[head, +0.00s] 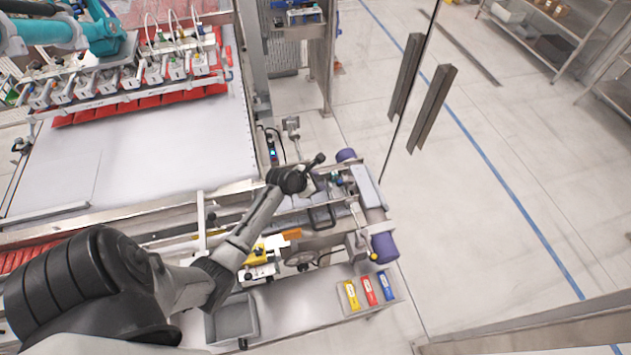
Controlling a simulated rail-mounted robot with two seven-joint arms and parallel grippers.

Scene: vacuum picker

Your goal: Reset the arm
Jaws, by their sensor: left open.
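My left arm (235,240) reaches in from the lower left and stretches over the machine's front right part. Its gripper (324,168) is at the far end, open, with nothing seen between the fingers. It is over or close beside the metal frame near the purple-ended roller (373,215); the exact gap cannot be told. My right gripper is not in view.
A white work surface (150,150) lies left, with a row of suction heads (130,80) above red items and a teal robot arm (60,35) behind. Yellow, red and blue packs (369,290) lie at the front beside a grey bin (232,318). Floor at right is mostly clear.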

